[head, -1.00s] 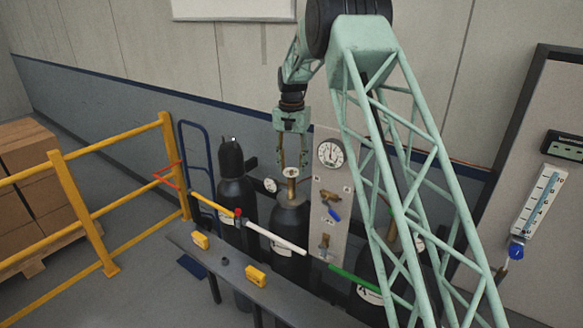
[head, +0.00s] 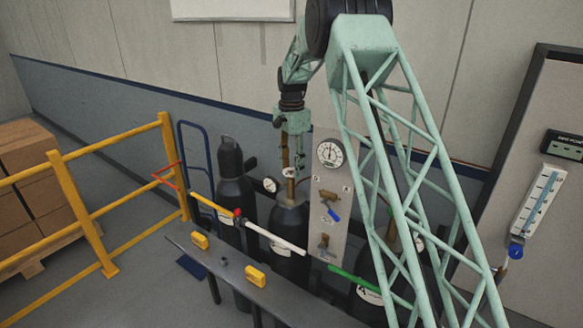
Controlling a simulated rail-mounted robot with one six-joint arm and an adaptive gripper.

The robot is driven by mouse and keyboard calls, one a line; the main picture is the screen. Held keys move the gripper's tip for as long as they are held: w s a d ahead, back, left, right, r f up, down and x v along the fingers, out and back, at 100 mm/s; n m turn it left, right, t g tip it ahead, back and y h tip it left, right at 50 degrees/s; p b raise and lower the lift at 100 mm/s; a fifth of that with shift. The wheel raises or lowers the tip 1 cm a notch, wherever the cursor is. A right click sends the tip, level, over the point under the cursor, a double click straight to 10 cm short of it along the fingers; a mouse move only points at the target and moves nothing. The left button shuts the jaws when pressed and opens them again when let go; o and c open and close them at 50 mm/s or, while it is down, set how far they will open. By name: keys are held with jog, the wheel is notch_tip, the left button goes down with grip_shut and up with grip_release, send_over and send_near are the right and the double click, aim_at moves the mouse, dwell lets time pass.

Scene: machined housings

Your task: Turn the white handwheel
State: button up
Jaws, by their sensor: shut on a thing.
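The white handwheel (head: 290,173) sits on the brass valve stem at the top of the middle dark gas cylinder (head: 289,222). My gripper (head: 293,163) points straight down over it, and its brown fingers are shut on the handwheel. The fingers show nearly one behind the other from this side, and they hide part of the rim. How far the wheel has turned cannot be told.
A panel with a round gauge (head: 330,153) and a blue-handled valve (head: 333,213) stands close on the right. Other cylinders stand left (head: 234,190) and right. A grey bench rail (head: 222,262) and coloured pipes run in front. A yellow railing (head: 82,197) is at left.

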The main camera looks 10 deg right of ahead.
aim_at(292, 171)
dwell(0.4)
jog(key=o, duration=0.8)
jog(key=shift+o, duration=0.2)
jog(key=shift+r, duration=0.1)
notch_tip(292, 171, up, 12)
dwell(0.3)
jog(key=shift+d, duration=0.1)
dwell(0.3)
